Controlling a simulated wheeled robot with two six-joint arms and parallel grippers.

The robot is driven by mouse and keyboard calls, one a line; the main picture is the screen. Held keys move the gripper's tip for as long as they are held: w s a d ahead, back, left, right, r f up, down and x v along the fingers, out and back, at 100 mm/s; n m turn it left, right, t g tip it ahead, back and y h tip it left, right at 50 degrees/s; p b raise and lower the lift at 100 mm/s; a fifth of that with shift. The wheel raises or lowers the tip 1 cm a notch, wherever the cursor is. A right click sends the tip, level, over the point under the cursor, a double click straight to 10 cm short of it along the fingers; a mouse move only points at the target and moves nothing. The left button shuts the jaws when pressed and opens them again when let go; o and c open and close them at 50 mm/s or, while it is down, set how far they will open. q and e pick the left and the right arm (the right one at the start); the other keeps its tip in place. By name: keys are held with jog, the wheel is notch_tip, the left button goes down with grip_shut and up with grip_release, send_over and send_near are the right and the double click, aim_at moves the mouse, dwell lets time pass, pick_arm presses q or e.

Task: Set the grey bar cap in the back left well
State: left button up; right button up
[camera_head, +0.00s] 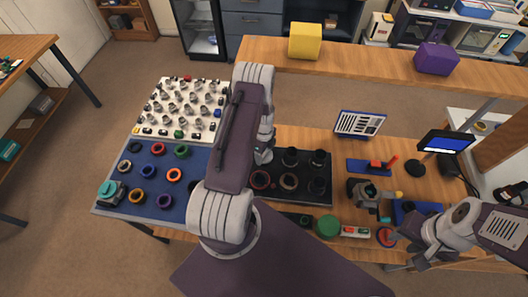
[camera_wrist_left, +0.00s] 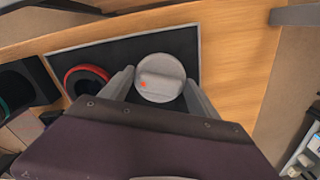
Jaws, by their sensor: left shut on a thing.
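The grey bar cap (camera_wrist_left: 161,78) is a round pale grey disc with a raised bar and a small red mark. In the left wrist view it sits between the two fingers of my left gripper (camera_wrist_left: 160,92), which is shut on it. The cap is over the dark tray (camera_wrist_left: 125,52); I cannot tell whether it touches the tray. In the head view my left gripper (camera_head: 264,155) is at the back left of the black tray (camera_head: 300,200), and my arm hides much of that corner. My right gripper (camera_head: 418,252) is at the right, away from the tray; its fingers are unclear.
Dark cylinders (camera_head: 318,186) and a red-edged ring (camera_head: 261,180) occupy other tray places. A blue mat (camera_head: 150,208) with coloured rings and a white board (camera_head: 160,112) of small parts lie left. A grey device (camera_head: 366,192) and a green round item (camera_head: 327,227) are nearby.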

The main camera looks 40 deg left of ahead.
pick_arm(q)
jog(key=shift+a, duration=0.15)
jog(key=shift+f, duration=0.2)
jog(key=shift+f+b, duration=0.45)
jog(key=shift+b, duration=0.05)
jog(key=o, duration=1.4)
jog(key=shift+r, duration=0.1)
notch_tip(320, 180, up, 8)
jog(key=shift+r+b, duration=0.1)
jog(key=shift+b, duration=0.8)
jog(key=shift+r, duration=0.4)
